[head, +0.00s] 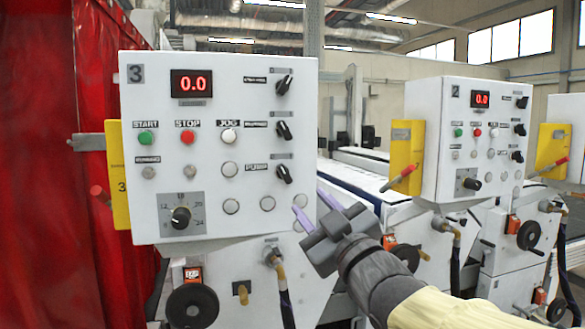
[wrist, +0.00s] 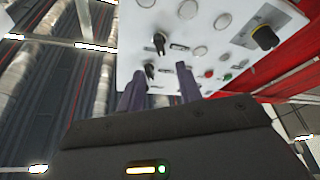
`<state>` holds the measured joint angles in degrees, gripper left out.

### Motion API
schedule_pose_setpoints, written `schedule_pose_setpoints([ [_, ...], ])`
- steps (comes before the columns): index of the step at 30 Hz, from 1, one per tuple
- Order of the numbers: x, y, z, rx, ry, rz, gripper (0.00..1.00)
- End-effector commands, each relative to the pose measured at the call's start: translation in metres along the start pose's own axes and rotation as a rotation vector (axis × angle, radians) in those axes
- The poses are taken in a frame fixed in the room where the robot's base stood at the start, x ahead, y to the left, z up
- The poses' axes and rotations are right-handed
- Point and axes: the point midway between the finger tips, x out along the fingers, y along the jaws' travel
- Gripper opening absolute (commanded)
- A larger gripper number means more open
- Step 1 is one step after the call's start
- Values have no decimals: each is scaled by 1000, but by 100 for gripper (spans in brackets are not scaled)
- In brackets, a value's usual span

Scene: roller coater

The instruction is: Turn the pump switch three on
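The control panel marked 3 (head: 215,110) is white and faces me in the head view. Its pump switch (head: 284,174) is a small black knob at the right, beside the PUMP label, and its handle is tilted. In the wrist view the panel appears upside down, and the pump switch (wrist: 159,42) is the upper of two black knobs near the fingers. My gripper (head: 307,199) is open, with its two purple fingers apart and empty. It is below and right of the switch in the head view, not touching it. The fingers also show in the wrist view (wrist: 160,70).
Two similar black switches (head: 284,130) (head: 284,85) are above the pump switch. A dial knob (head: 180,216) is at the panel's lower left. A second panel marked 2 (head: 470,130) stands to the right. A red curtain (head: 45,170) hangs at the left.

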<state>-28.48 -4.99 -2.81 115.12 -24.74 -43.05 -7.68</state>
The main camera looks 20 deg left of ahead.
Motion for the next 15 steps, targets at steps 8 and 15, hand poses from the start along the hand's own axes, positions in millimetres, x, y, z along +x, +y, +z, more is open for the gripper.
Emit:
schedule_pose_setpoints([
  [8, 49, 2, -3, 2, -1, -2, 35],
  [15, 87, 2, -3, 1, -1, -2, 35],
])
